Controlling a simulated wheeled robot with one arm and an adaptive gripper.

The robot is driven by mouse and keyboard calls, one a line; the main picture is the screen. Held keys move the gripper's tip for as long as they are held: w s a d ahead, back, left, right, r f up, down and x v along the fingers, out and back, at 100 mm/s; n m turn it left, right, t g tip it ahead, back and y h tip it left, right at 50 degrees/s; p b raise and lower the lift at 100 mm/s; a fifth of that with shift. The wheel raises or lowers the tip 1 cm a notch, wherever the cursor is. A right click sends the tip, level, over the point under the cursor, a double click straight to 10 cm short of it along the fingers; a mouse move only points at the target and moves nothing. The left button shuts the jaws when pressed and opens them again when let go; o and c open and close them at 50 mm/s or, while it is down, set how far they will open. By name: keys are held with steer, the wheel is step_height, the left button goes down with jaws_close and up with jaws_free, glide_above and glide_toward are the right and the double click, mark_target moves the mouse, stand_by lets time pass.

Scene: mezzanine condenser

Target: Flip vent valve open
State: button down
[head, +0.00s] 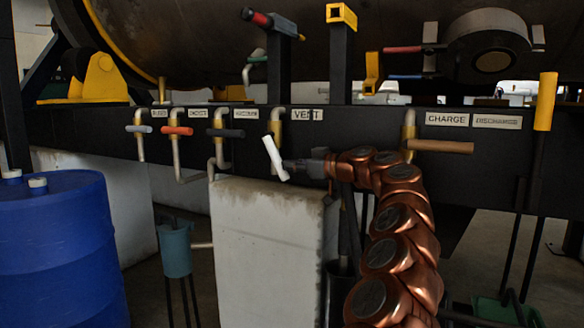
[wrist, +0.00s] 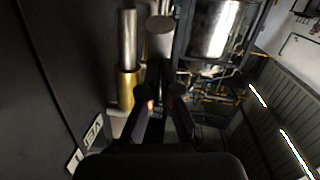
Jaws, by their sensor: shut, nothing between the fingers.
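The vent valve has a white bar handle (head: 275,158) under the VENT label (head: 307,115) in the head view. The handle is steeply tilted, with its top leaning left. Its brass body (head: 277,128) sits on a bent pipe and also shows in the wrist view (wrist: 128,90). My gripper (head: 290,166) reaches in from the right, its tips close beside the lower part of the handle. Whether they touch it I cannot tell. In the wrist view my gripper (wrist: 162,92) is shut with nothing held, beside a pale cylinder (wrist: 160,38) that looks like the handle.
A concrete block (head: 265,245) stands below the vent valve. A blue drum (head: 65,250) is at the left.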

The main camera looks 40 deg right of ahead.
stand_by(0.4)
steer(key=shift+s+r, duration=0.15)
steer(key=shift+s, duration=0.05)
steer(key=f+v, duration=0.3)
steer(key=v, duration=0.9)
steer(key=shift+s, duration=0.4)
steer(key=shift+a+r, duration=0.1)
